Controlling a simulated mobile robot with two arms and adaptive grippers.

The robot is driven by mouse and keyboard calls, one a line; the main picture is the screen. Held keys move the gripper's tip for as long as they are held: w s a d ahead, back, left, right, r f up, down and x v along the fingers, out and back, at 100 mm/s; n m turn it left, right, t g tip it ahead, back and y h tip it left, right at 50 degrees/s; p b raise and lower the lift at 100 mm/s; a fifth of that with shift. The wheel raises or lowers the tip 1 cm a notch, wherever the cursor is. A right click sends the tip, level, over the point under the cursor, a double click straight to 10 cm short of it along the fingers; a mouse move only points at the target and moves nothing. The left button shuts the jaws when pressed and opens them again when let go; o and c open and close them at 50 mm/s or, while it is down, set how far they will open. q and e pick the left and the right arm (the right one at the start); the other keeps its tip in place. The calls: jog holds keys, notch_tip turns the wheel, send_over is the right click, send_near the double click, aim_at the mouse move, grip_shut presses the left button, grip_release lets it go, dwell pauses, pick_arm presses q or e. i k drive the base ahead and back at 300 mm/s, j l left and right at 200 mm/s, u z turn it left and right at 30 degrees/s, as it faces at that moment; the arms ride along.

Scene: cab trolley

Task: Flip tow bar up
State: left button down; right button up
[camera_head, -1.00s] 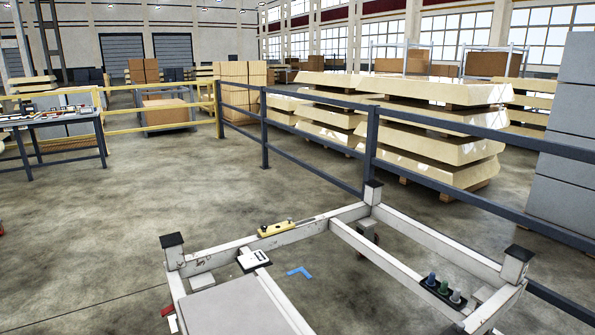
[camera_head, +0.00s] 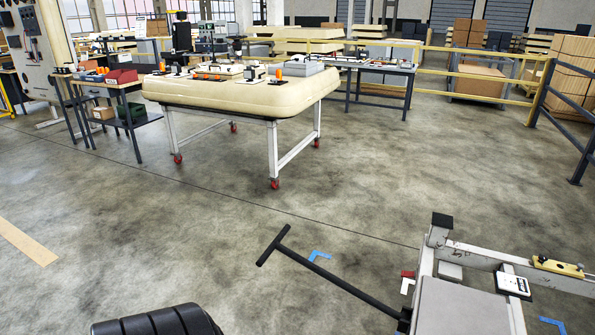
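The tow bar (camera_head: 340,282) is a dark straight bar with a T-shaped handle (camera_head: 273,245) at its far end. It reaches out to the left from the white trolley frame (camera_head: 470,256) at the lower right. It is down, at a low slant over the floor; I cannot tell whether the handle touches the floor. Neither gripper shows, and nothing is seen holding the bar.
A wheeled table (camera_head: 245,98) with a cream top stands beyond the tow bar. Blue corner marks (camera_head: 318,256) lie on the floor. A yellow railing (camera_head: 500,87) and a dark railing (camera_head: 565,115) run at the back right. The floor around the handle is clear.

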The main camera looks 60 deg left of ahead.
aim_at(276, 244)
jog(key=u, duration=2)
